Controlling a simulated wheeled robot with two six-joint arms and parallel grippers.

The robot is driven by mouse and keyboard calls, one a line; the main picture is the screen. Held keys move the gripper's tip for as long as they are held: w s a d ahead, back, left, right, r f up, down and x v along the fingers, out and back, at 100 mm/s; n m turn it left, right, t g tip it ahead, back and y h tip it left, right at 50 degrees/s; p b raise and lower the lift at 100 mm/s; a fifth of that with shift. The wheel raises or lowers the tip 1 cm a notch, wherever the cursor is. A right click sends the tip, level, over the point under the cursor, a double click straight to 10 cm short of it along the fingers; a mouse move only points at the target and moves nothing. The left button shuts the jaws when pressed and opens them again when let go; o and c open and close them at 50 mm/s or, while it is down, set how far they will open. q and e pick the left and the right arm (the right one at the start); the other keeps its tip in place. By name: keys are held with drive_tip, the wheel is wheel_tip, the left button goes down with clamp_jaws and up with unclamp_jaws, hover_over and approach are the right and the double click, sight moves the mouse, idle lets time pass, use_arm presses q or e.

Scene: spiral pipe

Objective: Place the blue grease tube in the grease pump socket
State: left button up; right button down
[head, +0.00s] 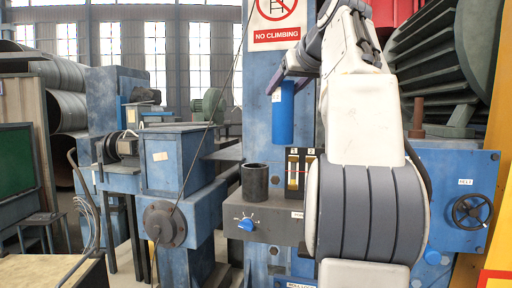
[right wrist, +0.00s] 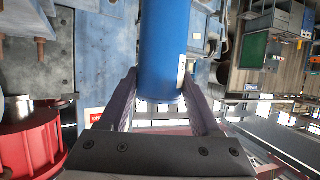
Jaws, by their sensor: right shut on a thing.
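The blue grease tube (head: 283,112) hangs upright in my right gripper (head: 286,80), which is shut on its upper part. In the right wrist view the tube (right wrist: 163,50) sits between the two fingers (right wrist: 160,105). The dark, round, open-topped cup (head: 255,183), which looks like the grease pump socket, stands on a grey box. In the head view the tube's lower end is above and to the right of the cup, apart from it. The cup's inside bottom is hidden. My left gripper is not in view.
The grey box (head: 265,226) carries a blue knob (head: 246,224). Two small yellow-and-black units (head: 298,170) stand right of the cup, partly behind my right arm. A blue column with a "no climbing" sign (head: 277,22) rises behind. A blue panel with a black handwheel (head: 472,211) is at right.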

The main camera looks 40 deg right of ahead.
drive_tip(key=w+a+f, duration=0.3)
drive_tip(key=w+f, duration=0.3)
drive_tip(key=f, duration=0.2)
drive_tip(key=shift+w+a+b, duration=0.25)
drive_tip(key=shift+b, duration=0.05)
drive_tip(key=shift+f, duration=0.1)
drive_tip(key=shift+f+b, duration=0.65)
drive_tip(key=shift+b, duration=0.05)
drive_tip(key=shift+c, duration=0.5)
unclamp_jaws()
